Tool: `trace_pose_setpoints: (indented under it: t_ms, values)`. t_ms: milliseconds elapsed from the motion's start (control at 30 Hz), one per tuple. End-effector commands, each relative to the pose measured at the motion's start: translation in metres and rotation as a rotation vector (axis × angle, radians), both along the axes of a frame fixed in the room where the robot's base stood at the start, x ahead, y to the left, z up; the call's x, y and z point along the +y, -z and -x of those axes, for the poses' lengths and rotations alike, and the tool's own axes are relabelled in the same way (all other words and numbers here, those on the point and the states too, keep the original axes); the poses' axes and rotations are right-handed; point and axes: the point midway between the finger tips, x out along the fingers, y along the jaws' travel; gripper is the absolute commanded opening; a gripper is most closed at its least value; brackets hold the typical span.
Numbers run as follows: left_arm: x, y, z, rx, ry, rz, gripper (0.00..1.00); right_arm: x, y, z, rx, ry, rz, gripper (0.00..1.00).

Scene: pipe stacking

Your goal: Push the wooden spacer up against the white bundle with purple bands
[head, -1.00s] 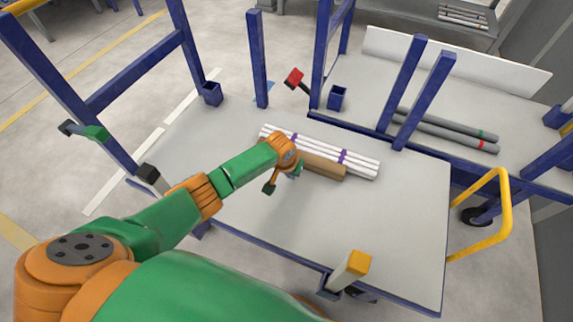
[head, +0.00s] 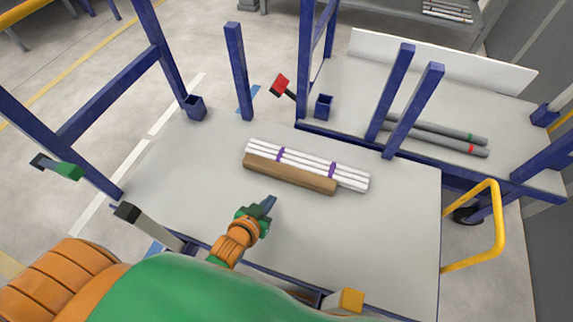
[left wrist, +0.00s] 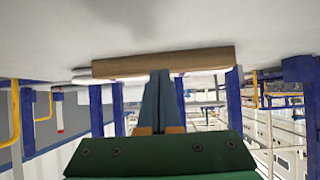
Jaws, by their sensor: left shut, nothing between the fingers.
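The white bundle with purple bands (head: 318,164) lies on the grey table top in the head view. The brown wooden spacer (head: 288,174) lies along its near side, seemingly touching it, with the bundle's right end reaching past the spacer's. My left gripper (head: 268,204) is shut and empty, on the near side of the spacer and apart from it. In the left wrist view, which looks upside down, the spacer (left wrist: 200,62) lies beyond the shut fingers (left wrist: 160,75), and the bundle is mostly hidden behind it. My right gripper is not in view.
Blue posts (head: 238,70) stand at the table's edges. Two grey pipes (head: 440,135) with green and red bands lie on the shelf behind. A yellow handle (head: 495,230) is at the right. The table's front and right are clear.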

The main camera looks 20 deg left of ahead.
Motion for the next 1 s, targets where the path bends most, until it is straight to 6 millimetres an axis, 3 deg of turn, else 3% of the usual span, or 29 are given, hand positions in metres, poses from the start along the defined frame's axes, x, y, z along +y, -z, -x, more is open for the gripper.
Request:
trace_pose_setpoints:
  t_ms: [167, 500, 667, 767, 1000]
  values:
    - [-0.001, 0.000, -0.022, -0.012, 0.000, -0.005, 0.00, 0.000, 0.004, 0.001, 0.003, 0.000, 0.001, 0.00]
    - [-0.009, 0.002, -0.095, -0.007, 0.000, -0.003, 0.00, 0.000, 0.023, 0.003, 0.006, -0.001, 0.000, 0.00]
    - [-0.012, 0.001, -0.120, -0.006, -0.001, -0.002, 0.00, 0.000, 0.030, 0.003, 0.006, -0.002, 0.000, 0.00]
    - [-0.011, 0.014, -0.117, -0.002, -0.001, -0.002, 0.00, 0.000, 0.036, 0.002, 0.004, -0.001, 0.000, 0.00]
    - [-0.011, 0.017, -0.116, 0.002, -0.001, -0.002, 0.00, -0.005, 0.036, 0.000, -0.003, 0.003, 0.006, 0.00]
